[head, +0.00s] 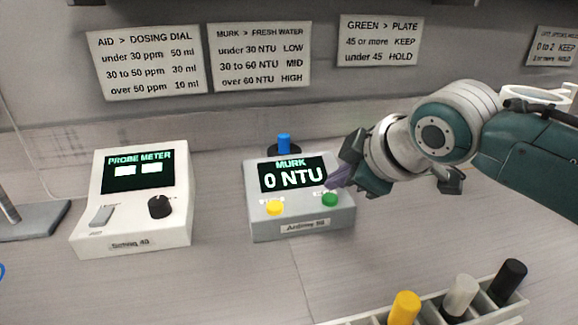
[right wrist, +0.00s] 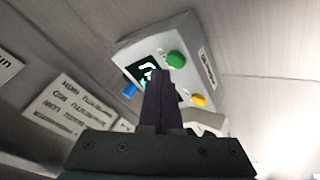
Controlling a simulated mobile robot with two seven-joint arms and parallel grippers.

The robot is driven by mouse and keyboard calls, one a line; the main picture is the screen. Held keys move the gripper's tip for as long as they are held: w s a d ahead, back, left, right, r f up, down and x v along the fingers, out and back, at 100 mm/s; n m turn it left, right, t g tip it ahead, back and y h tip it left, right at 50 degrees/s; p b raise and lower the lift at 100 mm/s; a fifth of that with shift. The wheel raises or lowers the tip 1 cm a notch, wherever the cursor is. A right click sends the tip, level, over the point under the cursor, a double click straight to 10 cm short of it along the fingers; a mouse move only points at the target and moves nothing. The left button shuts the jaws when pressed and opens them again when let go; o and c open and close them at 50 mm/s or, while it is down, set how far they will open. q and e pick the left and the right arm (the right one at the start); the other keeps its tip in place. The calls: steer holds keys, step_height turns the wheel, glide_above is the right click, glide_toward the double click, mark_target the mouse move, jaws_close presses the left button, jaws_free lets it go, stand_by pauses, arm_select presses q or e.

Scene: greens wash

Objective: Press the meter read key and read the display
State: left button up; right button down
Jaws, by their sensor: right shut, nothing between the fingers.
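The grey murk meter (head: 300,226) stands on the bench in the middle of the head view. Its display (head: 293,175) reads "MURK 0 NTU". A yellow key (head: 275,208) and a green key (head: 329,199) sit on its front; their small labels are too blurred to read. A blue-capped part (head: 284,143) stands at its back. My right gripper (head: 337,178) is shut and empty, its tips just above the green key; I cannot tell whether they touch. The right wrist view shows the shut fingers (right wrist: 161,100) beside the meter's green key (right wrist: 176,59). My left gripper is not in view.
A white probe meter (head: 132,225) with a dial and a rocker switch stands at the left. A rack (head: 480,303) with yellow, white and black capped items is at the front right. Rule signs (head: 262,57) hang on the wall. Bench between the meters is clear.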

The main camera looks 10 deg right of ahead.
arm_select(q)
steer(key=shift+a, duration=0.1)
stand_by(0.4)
arm_select(e)
steer(key=shift+f, duration=0.15)
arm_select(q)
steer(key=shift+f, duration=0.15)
arm_select(e)
steer(key=shift+f, duration=0.3)
stand_by(0.3)
arm_select(q)
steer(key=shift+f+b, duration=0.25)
steer(key=shift+b, duration=0.2)
arm_select(e)
steer(key=shift+f, duration=0.5)
arm_select(q)
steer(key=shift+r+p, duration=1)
steer(key=shift+p, duration=0.05)
arm_select(e)
steer(key=shift+r, duration=0.9)
